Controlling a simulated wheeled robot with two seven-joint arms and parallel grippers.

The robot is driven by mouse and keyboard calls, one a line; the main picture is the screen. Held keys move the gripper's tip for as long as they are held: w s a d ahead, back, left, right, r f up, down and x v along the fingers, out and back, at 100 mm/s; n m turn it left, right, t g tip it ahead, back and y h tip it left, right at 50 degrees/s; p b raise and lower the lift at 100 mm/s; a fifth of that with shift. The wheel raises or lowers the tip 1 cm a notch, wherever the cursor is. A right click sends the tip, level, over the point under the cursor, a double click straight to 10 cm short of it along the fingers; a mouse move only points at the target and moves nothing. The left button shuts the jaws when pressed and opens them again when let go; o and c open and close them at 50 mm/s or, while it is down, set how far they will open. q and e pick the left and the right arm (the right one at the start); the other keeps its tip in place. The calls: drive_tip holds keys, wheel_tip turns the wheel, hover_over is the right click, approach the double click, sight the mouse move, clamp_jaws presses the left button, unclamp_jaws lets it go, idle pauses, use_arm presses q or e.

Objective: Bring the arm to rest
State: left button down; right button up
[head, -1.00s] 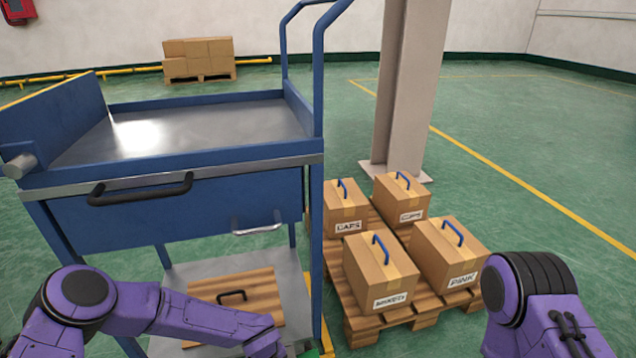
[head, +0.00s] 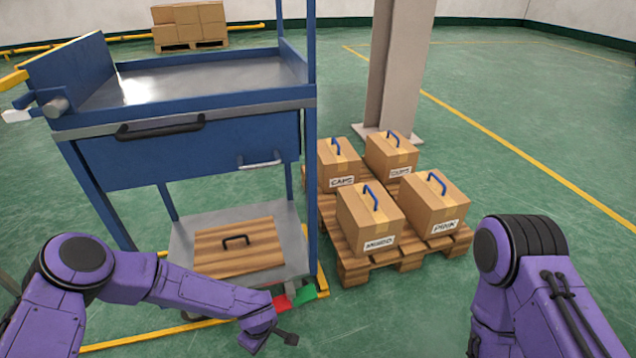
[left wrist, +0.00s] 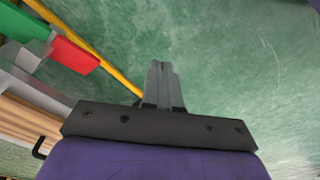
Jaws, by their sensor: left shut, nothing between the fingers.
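My left arm comes in from the left in the head view, in front of the blue cart. Its gripper (head: 289,339) is small there, low in the picture near the cart's front right foot. In the left wrist view the left gripper (left wrist: 162,68) has its fingers together with nothing between them, above bare green floor. My right arm (head: 530,285) shows at the lower right of the head view. Its gripper is out of the picture.
The blue cart (head: 190,160) has a wooden board with a black handle (head: 233,247) on its lower shelf. Labelled boxes stand on a pallet (head: 357,270) to the right. Floor lies clear between pallet and arms.

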use_arm(q)
drive_tip(key=s+a+r+m+t+y+p, duration=0.1)
drive_tip(key=s+a+r+p, duration=0.35)
drive_tip(key=s+p, duration=0.25)
drive_tip(key=s+a+r+t+y+p, duration=0.1)
drive_tip(key=s+a+r+p, duration=0.2)
drive_tip(key=s+r+p, duration=0.3)
drive_tip(key=s+a+r+m+p, duration=0.1)
drive_tip(key=s+a+r+p, duration=0.1)
drive_tip(key=r+p, duration=0.4)
drive_tip(key=s+a+r+m+p, duration=0.1)
drive_tip(key=s+a+r+p, duration=0.2)
drive_tip(key=r+p, duration=0.4)
drive_tip(key=s+a+r+m+p, duration=0.2)
drive_tip(key=s+r+p, duration=0.2)
drive_tip(key=r, duration=0.6)
drive_tip(key=p, duration=0.2)
drive_tip(key=shift+s+a+t+p, duration=0.25)
drive_tip(key=shift+a+t+p, duration=0.05)
drive_tip(key=shift+a+p, duration=0.1)
use_arm(e)
wheel_tip(320, 180, up, 33)
drive_tip(key=w+m+t, duration=0.1)
drive_tip(key=shift+d+f+h, duration=0.2)
drive_tip(key=shift+d+h, duration=0.1)
drive_tip(key=shift+h, duration=0.1)
